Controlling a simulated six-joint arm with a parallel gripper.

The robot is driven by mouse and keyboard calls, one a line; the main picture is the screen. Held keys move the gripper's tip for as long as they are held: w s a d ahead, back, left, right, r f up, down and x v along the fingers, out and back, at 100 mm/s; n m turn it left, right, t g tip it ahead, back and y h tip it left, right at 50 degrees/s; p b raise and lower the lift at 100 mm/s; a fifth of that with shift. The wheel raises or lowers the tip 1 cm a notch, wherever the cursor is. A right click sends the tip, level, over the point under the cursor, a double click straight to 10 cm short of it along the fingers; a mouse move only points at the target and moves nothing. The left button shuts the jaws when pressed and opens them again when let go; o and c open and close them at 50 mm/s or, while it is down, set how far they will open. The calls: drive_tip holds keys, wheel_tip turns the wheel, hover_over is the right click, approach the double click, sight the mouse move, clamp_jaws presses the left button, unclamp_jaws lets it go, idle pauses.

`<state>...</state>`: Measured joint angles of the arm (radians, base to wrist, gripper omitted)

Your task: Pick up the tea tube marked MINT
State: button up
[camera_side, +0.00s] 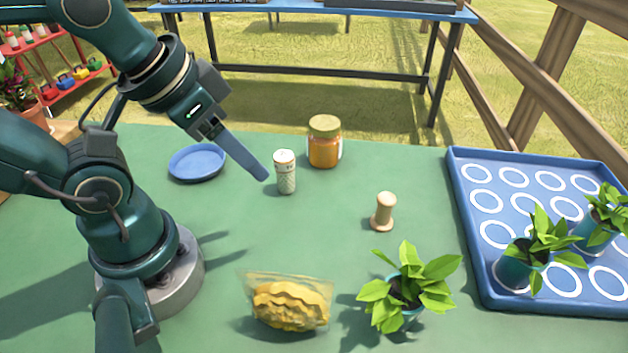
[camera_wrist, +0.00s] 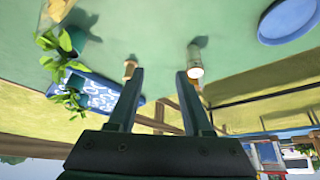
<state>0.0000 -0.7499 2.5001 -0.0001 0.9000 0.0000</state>
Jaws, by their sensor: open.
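A small pale tea tube (camera_side: 286,174) with a patterned lower part and a light cap stands upright on the green table. Its lettering is too small to read. In the wrist view, the tube (camera_wrist: 195,62) shows just beyond the right-hand finger. My gripper (camera_side: 264,176) is open and empty, its finger slanting down just to the left of the tube. Both fingers of my gripper (camera_wrist: 160,74) show in the wrist view with a clear gap between them. I cannot tell whether a finger touches the tube.
An orange jar (camera_side: 324,146) stands close behind the tube, and a blue plate (camera_side: 198,163) lies to the left. A wooden spool (camera_side: 384,212), a bag of yellow snacks (camera_side: 290,304) and a potted plant (camera_side: 408,290) stand nearer. A blue tray (camera_side: 480,262) with plants is at right.

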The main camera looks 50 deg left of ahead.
drive_tip(key=shift+o, duration=0.3)
drive_tip(key=o, duration=0.4)
